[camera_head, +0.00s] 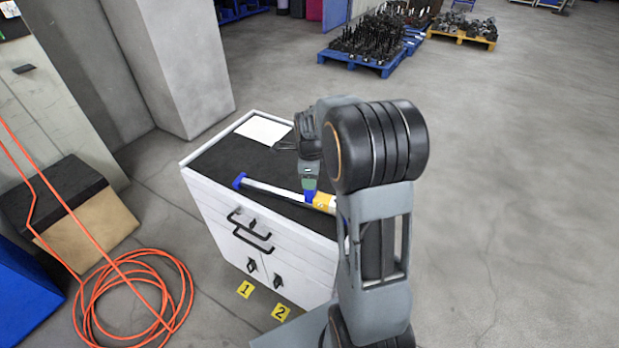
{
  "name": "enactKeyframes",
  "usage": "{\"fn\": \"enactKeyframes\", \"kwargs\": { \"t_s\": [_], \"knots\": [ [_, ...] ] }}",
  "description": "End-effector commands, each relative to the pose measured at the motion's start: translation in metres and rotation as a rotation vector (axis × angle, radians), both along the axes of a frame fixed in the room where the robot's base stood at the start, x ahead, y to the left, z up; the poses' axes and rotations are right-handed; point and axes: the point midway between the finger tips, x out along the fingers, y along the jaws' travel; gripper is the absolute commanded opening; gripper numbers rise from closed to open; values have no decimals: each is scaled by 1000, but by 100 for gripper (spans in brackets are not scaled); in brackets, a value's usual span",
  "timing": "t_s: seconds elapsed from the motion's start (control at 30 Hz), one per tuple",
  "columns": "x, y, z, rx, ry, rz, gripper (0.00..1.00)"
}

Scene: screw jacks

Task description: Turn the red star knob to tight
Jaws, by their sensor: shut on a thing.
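A screw jack lies across the dark top of a white cabinet. It has a long silver-white bar (275,190), a blue end piece (239,181) at left and a yellow part (324,203) at right. My gripper (309,194) points down at the jack, just left of the yellow part. It is shut on a part of the jack that it covers. Blue shows at its tip; I cannot tell whether this is finger or jack. No red star knob shows; my arm hides the jack's right end.
The white cabinet (215,200) has black handles in front. A white sheet (263,131) lies at its back. An orange hose (135,290) is coiled on the floor at left. A blue pallet (355,62) of dark parts stands far behind. The floor at right is clear.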

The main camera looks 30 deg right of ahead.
Motion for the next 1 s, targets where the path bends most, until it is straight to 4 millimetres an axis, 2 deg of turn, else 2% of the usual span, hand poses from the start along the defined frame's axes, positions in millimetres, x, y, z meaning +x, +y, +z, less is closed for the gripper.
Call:
{"fn": "enactKeyframes", "kwargs": {
  "t_s": [0.33,0.37,0.6,0.87,1.0],
  "knots": [
    [0,-1,0,0,1,-1,15],
    [0,-1,0,0,1,-1,41],
    [0,0,0,0,1,1,64],
    [0,0,1,0,0,1,64],
    [1,0,13,-1,-3,1,64]
  ]
}}
